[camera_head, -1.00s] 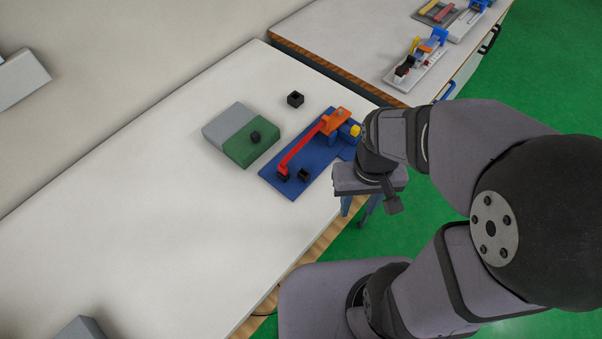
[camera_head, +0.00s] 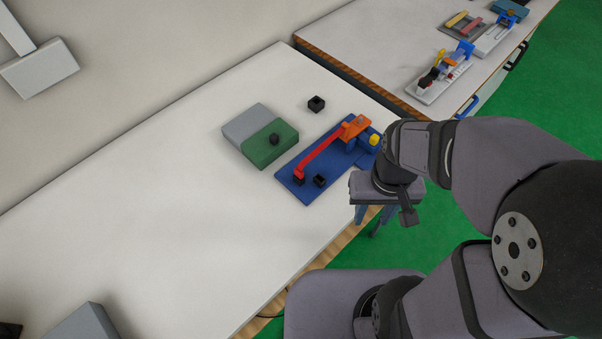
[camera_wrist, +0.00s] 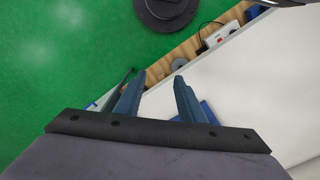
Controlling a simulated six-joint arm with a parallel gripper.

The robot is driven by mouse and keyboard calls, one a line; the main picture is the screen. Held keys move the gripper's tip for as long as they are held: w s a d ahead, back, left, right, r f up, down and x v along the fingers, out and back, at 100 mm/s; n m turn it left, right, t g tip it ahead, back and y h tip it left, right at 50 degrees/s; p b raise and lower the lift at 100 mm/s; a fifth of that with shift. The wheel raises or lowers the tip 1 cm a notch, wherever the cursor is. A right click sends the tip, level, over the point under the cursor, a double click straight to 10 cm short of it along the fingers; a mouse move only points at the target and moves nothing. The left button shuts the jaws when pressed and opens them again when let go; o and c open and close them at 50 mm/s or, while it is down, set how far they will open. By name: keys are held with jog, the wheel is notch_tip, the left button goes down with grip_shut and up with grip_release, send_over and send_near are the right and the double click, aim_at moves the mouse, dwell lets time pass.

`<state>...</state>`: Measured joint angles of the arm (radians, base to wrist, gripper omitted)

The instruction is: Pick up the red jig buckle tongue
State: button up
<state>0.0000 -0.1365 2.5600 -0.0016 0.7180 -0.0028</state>
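The red buckle tongue (camera_head: 318,159) is a long thin red bar lying across the blue jig base (camera_head: 294,192) on the table. Its upper right end meets an orange block (camera_head: 355,127), and its lower left end rests at a small black block (camera_head: 298,180). My gripper (camera_head: 367,222) points down beside the table's front edge, to the right of the jig and apart from the tongue. In the wrist view my gripper (camera_wrist: 153,84) has its two blue fingers apart with nothing between them. The tongue does not show there; a small blue patch (camera_wrist: 208,112) shows beside the right finger.
A grey and green block (camera_head: 249,125) with a black piece on it stands left of the jig. A loose black block (camera_head: 316,104) lies behind it. A second table (camera_head: 395,47) with other fixtures is at the back right. The left of the near table (camera_head: 150,210) is mostly clear.

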jog(key=shift+c, duration=0.4)
notch_tip(320, 180, up, 2)
jog(key=n+p, duration=0.5)
jog(key=n, duration=0.3)
send_over(299, 170)
jog(key=shift+w+r, duration=0.15)
jog(key=shift+w, duration=0.15)
jog(key=shift+s+d+n, duration=0.1)
jog(key=shift+s+n, duration=0.2)
jog(key=shift+n, duration=0.2)
jog(key=shift+f+p, duration=1.55)
jog(key=shift+f, duration=2.2)
grip_shut()
